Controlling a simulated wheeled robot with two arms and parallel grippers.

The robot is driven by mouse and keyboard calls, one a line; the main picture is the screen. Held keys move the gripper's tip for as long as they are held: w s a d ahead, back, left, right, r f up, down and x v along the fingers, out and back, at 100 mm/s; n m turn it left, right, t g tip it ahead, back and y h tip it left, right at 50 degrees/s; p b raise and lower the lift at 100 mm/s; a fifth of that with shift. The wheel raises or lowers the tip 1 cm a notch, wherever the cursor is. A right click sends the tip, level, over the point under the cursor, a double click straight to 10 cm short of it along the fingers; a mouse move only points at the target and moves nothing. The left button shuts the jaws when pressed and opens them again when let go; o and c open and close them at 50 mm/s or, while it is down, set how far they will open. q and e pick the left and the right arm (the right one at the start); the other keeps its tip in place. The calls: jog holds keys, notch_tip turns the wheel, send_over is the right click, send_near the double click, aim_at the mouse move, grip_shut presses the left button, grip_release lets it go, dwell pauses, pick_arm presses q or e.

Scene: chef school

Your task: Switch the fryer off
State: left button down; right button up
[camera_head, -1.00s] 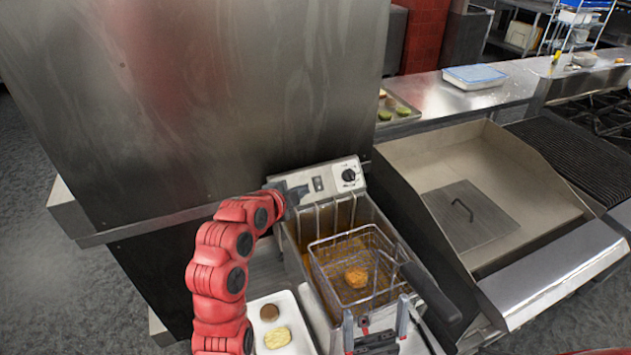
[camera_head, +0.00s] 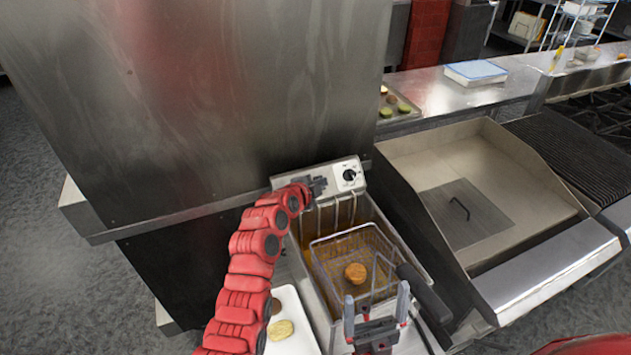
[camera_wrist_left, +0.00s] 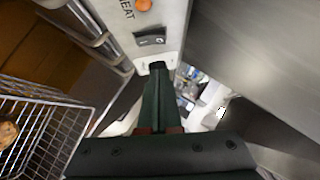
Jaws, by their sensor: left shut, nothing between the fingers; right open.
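The fryer's control panel (camera_head: 340,167) is at the back of the fryer, with a black dial (camera_head: 349,175). In the left wrist view the panel shows a dark rocker switch (camera_wrist_left: 150,40) and an orange light (camera_wrist_left: 143,5). My left gripper (camera_head: 322,184) is shut and empty in front of the panel and hides the switch in the head view. In the left wrist view its fingertips (camera_wrist_left: 158,67) lie just below the switch; I cannot tell whether they touch the panel. My right gripper (camera_head: 376,298) is open and empty, over the fryer's front.
A wire basket (camera_head: 332,244) with a browned piece of food (camera_head: 355,272) sits in the fryer; its black handle (camera_head: 424,292) points forward right. A white tray (camera_head: 300,340) is on the left. A griddle (camera_head: 430,160) stands on the right, a steel wall (camera_head: 200,100) behind left.

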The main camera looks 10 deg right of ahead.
pick_arm(q)
jog(key=shift+w+a+f+p, duration=0.15)
jog(key=shift+w+f+p, duration=0.05)
jog(key=shift+w, duration=0.2)
jog(key=shift+w+a+f+p, duration=0.15)
jog(key=shift+w+f, duration=0.05)
jog(key=shift+w, duration=0.2)
jog(key=shift+w+a+f, duration=0.1)
jog(key=shift+w+f, duration=0.55)
jog(key=shift+w, duration=0.05)
jog(key=b, duration=0.3)
jog(key=f+b, duration=0.1)
jog(key=b, duration=0.2)
jog(key=shift+w+f, duration=0.1)
jog(key=shift+w, duration=0.2)
jog(key=shift+s+r+p, duration=0.1)
jog(key=shift+r+p, duration=0.45)
jog(key=shift+r, duration=0.15)
jog(key=shift+r+b, duration=0.3)
jog(key=shift+r, duration=0.3)
